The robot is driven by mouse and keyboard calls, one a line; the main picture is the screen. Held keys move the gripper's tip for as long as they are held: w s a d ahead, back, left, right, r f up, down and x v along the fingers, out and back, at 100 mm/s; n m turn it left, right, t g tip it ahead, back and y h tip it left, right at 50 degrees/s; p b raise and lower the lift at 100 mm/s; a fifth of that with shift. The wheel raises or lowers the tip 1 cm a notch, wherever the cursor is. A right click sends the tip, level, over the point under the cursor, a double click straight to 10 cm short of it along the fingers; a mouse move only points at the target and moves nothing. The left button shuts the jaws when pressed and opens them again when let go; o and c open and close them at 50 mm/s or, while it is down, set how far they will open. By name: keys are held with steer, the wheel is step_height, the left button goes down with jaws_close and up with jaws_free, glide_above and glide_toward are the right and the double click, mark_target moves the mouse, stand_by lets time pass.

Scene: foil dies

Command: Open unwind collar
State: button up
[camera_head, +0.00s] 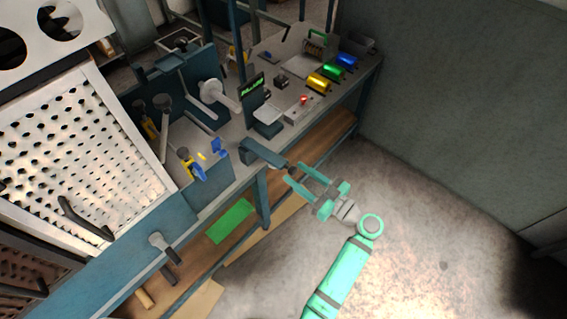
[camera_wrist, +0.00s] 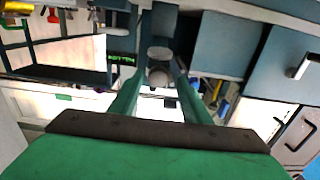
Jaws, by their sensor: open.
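My gripper (camera_head: 294,173) is open at the front edge of the workbench, its two green fingers pointing up and left. A blue-grey housing (camera_head: 262,154) sticks out from the bench edge, with a dark rounded end close to the fingertips. In the wrist view, a grey rounded knob (camera_wrist: 159,76) on this housing shows between the fingers of my gripper (camera_wrist: 156,85); I cannot tell whether they touch it. No part is labelled as the unwind collar, so I cannot tell whether this knob is it. A pale disc on a shaft (camera_head: 210,91) stands further back.
The bench (camera_head: 228,165) carries a small screen (camera_head: 252,86), a red button (camera_head: 304,99) and yellow, green and blue rolls (camera_head: 331,74). A perforated panel (camera_head: 70,150) and a lever (camera_head: 163,245) stand at left. Open floor (camera_head: 440,220) lies at right.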

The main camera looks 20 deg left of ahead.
mark_target(289, 167)
steer(key=x, duration=0.6)
steer(key=shift+w+a, duration=0.15)
steer(key=shift+a, duration=0.15)
